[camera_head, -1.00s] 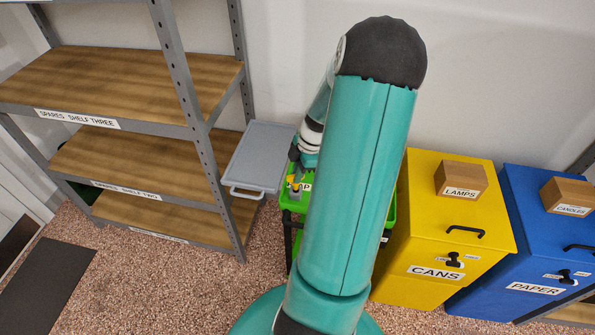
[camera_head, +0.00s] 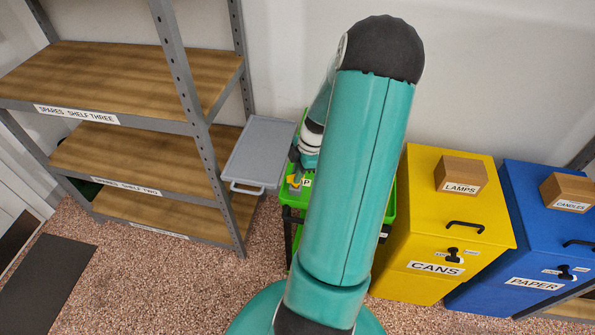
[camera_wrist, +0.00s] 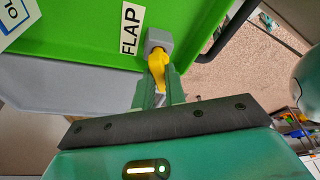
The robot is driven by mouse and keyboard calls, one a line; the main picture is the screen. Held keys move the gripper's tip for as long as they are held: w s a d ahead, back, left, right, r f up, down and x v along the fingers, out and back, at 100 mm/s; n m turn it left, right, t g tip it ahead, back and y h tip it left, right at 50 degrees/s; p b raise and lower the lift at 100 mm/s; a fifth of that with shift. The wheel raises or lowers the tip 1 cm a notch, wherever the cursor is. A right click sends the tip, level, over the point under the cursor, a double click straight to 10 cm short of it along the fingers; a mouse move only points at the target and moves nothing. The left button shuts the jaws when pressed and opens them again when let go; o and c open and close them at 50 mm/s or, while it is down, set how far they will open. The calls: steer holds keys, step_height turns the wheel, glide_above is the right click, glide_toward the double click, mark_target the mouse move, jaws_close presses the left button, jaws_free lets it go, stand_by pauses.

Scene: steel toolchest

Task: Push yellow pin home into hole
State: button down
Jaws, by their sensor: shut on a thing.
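The yellow pin (camera_wrist: 157,62) is between the fingertips of my gripper (camera_wrist: 159,84), which is shut on it. Its far end meets a small grey block (camera_wrist: 159,38) on the green surface, beside the FLAP label (camera_wrist: 131,30). The hole itself is hidden, and I cannot tell how deep the pin sits. In the head view the yellow pin (camera_head: 293,180) shows small at the near left corner of the green cart top (camera_head: 300,201). My arm covers much of the cart there.
A grey side tray (camera_head: 259,152) adjoins the cart on the left, by the shelving rack (camera_head: 190,130). A yellow CANS bin (camera_head: 420,240) and a blue PAPER bin (camera_head: 525,240) stand to the right. In the wrist view a dark handle bar (camera_wrist: 229,32) runs close right of the block.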

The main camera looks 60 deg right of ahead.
steer(key=shift+f, duration=0.6)
steer(key=c, duration=1.4)
jaws_free()
steer(key=shift+o, duration=0.2)
steer(key=v, duration=1.4)
steer(key=shift+a, duration=0.1)
